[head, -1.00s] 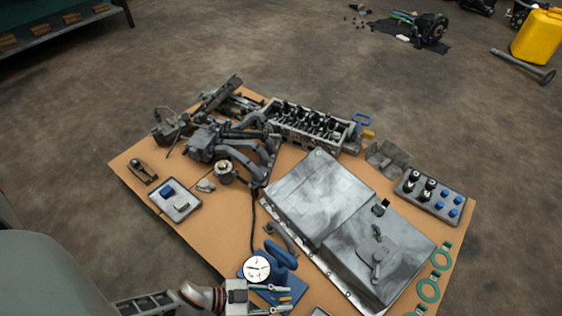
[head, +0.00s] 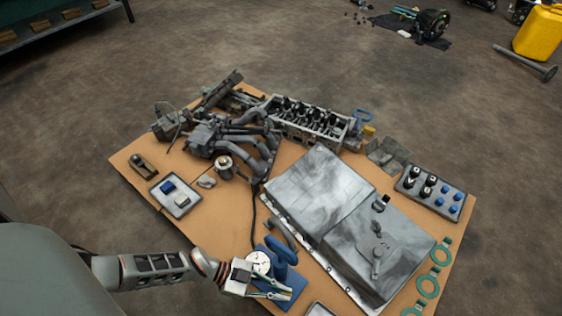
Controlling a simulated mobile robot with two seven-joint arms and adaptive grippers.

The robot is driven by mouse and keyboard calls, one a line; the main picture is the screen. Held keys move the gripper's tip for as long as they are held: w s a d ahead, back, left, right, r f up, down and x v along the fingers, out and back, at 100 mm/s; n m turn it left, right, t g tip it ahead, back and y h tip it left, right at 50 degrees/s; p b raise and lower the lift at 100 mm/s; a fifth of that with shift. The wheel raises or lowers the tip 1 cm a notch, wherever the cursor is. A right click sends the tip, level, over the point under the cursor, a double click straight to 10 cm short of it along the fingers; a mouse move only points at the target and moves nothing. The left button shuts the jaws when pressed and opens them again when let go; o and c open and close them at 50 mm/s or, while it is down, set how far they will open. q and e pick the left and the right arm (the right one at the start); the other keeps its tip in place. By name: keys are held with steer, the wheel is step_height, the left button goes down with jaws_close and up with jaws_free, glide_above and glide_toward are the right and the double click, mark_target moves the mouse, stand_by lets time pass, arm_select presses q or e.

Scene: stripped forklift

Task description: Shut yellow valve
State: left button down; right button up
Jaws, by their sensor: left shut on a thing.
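A blue fixture (head: 298,284) with a blue handwheel (head: 281,250) and a white round gauge (head: 260,262) stands at the table's near edge. My left gripper (head: 287,294) is in front of the gauge, over the fixture's base, its fingers pointing right. It is shut on a small part there, which the fingers mostly hide. This appears to be the yellow valve, whose yellow-orange colour showed between the fingers earlier; its angle cannot be made out. My right gripper is not in view.
The tan table (head: 225,228) holds a large grey metal cover (head: 318,192), an engine head (head: 305,122), manifold parts, and a tray of black and blue pieces (head: 435,190). Green rings (head: 428,285) lie at the right edge. A small yellow piece (head: 369,131) lies at the back.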

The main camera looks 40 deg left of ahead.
arm_select(q)
steer(key=shift+w+a+m+g+h, duration=0.15)
steer(key=shift+m+g+h, duration=0.25)
steer(key=shift+m+g, duration=0.7)
steer(key=c, duration=2.2)
jaws_free()
